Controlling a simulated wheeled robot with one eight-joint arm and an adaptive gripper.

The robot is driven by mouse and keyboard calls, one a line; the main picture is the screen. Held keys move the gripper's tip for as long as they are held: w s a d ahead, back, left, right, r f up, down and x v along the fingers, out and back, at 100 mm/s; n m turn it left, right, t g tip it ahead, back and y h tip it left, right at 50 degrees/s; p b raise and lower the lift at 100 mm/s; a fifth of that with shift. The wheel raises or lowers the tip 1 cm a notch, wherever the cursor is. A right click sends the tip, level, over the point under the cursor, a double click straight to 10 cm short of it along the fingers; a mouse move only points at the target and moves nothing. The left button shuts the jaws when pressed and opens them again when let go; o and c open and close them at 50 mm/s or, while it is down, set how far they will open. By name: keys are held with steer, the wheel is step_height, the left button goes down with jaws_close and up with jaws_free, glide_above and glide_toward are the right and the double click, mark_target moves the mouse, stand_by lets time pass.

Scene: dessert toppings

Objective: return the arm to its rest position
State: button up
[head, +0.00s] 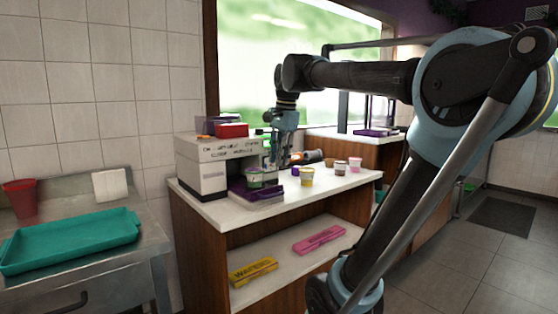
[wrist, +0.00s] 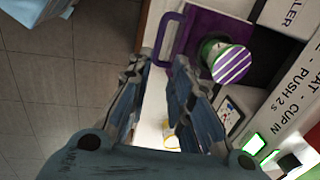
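My arm reaches from the right of the head view over the white counter (head: 320,188). My gripper (head: 280,158) points down just in front of the right end of the white sealing machine (head: 203,170). In the wrist view the two fingers of my gripper (wrist: 157,72) stand apart with nothing between them. A cup with a purple-and-white striped top (wrist: 232,64) and a green rim stands in the machine by its purple tray (wrist: 172,38). It is to the right of the fingers in the wrist view and apart from them.
Several small tubs, including a yellow-banded one (head: 306,177), stand on the counter right of my gripper. A yellow box (head: 253,271) and a pink box (head: 319,240) lie on the lower shelf. A teal tray (head: 70,240) and red cup (head: 20,198) are at left. Floor at right is open.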

steer(key=s+d+f+n, duration=0.3)
steer(key=s+f, duration=0.2)
steer(key=f, duration=0.5)
steer(key=s+d+f+n, duration=0.4)
steer(key=s+f, duration=0.2)
steer(key=f, duration=0.5)
steer(key=s+d+f+n+h, duration=0.1)
steer(key=s+d+f+n, duration=0.3)
steer(key=f, duration=0.6)
steer(key=shift+s+d+f+t, duration=0.15)
steer(key=shift+s+t, duration=0.15)
steer(key=shift+s, duration=0.7)
steer(key=shift+w+f, duration=0.2)
steer(key=shift+w, duration=0.25)
